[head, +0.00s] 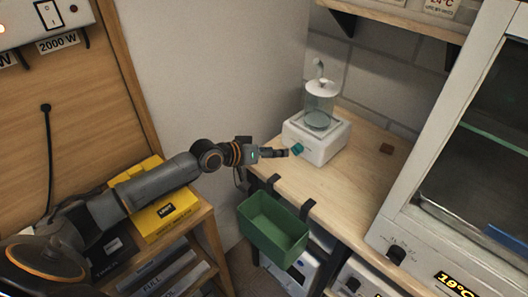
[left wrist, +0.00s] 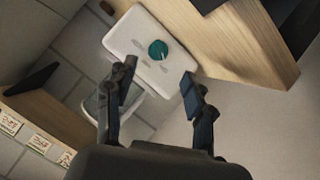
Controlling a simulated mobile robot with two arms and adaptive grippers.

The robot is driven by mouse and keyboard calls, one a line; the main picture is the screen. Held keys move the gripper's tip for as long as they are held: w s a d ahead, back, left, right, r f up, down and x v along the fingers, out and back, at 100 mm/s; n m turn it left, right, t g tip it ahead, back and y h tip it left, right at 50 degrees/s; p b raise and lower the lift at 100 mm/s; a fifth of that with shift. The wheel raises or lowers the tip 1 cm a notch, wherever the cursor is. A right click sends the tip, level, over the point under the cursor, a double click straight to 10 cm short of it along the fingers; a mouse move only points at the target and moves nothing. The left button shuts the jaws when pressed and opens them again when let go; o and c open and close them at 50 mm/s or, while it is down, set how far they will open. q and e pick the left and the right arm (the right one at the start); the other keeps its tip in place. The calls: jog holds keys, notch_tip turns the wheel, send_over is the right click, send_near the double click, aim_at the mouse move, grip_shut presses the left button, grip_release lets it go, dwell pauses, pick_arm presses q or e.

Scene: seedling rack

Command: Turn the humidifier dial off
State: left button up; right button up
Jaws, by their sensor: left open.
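The humidifier (head: 322,140) is a white box with a clear tank on top, standing at the left end of the wooden bench (head: 355,185). Its teal dial (head: 297,148) is on the front face. In the left wrist view the dial (left wrist: 158,50) shows on the white face of the humidifier (left wrist: 135,28), with faint marks around it. My left gripper (head: 284,153) is level with the dial, just left of it in the head view. It is open and empty, and in the left wrist view the dial lies beyond the gap between its fingertips (left wrist: 158,80). My right gripper is not seen.
A green bin (head: 273,228) hangs on the bench's front edge below my left gripper. A white cabinet (head: 405,215) with a glass door stands at the right. A yellow box (head: 150,215) sits on a wooden shelf unit below my left arm. A shelf (head: 410,18) runs above the bench.

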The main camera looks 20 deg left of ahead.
pick_arm(q)
jog(key=v, duration=0.4)
jog(key=shift+r, duration=0.1)
jog(key=shift+s, duration=0.1)
dwell(0.3)
